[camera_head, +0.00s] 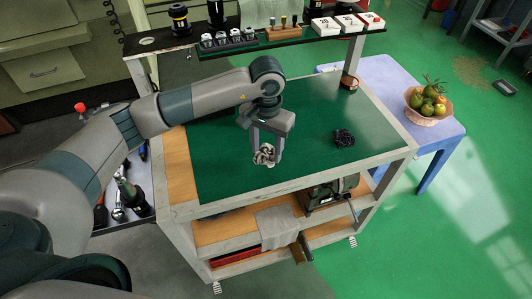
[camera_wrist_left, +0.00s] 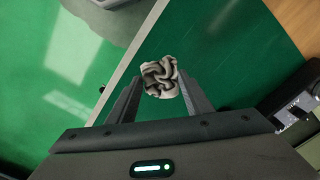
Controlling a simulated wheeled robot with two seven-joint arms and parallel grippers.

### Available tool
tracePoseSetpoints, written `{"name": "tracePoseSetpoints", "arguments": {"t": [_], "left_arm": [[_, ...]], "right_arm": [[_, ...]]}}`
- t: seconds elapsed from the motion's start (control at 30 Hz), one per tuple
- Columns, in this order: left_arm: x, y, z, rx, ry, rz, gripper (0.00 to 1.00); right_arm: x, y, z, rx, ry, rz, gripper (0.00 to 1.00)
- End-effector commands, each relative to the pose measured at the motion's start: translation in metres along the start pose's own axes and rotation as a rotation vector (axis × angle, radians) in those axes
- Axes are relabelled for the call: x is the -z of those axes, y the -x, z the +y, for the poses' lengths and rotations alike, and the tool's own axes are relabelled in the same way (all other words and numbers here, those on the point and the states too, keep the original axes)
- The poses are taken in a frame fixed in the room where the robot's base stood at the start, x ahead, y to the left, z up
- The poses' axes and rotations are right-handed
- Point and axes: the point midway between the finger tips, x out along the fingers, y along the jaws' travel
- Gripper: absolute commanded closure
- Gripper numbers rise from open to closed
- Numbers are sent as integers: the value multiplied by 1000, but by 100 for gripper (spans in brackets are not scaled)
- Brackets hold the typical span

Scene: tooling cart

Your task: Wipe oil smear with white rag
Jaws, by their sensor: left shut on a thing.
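My left gripper (camera_head: 265,146) hangs above the green mat (camera_head: 225,150) on the cart top. It is shut on a crumpled white rag (camera_head: 264,157) with grey folds. In the left wrist view the rag (camera_wrist_left: 160,78) sits between the two fingertips. A dark, crumpled-looking thing (camera_head: 343,138) lies on the mat to the right of the gripper; I cannot tell what it is. I cannot make out an oil smear for certain. My right gripper is not in view.
A raised back shelf (camera_head: 205,53) holds dark sockets, a wooden holder and white number boxes (camera_head: 350,22). A small brown dish (camera_head: 349,82) stands at the mat's back right corner. A grey cloth (camera_head: 276,226) hangs below. A fruit bowl (camera_head: 428,118) stands on the lilac table (camera_head: 385,75).

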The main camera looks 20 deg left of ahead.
Motion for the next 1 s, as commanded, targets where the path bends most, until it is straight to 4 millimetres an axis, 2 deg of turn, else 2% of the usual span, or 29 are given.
{"name": "tracePoseSetpoints", "arguments": {"t": [0.1, 0.3, 1.0], "left_arm": [[1, 13, 1, -1, 4, 2, 75], [1, 24, 2, 0, 10, 2, 75], [1, 24, 2, 0, 11, 1, 75]], "right_arm": [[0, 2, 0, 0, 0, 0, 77], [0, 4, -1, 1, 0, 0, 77], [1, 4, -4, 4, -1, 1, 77]]}}
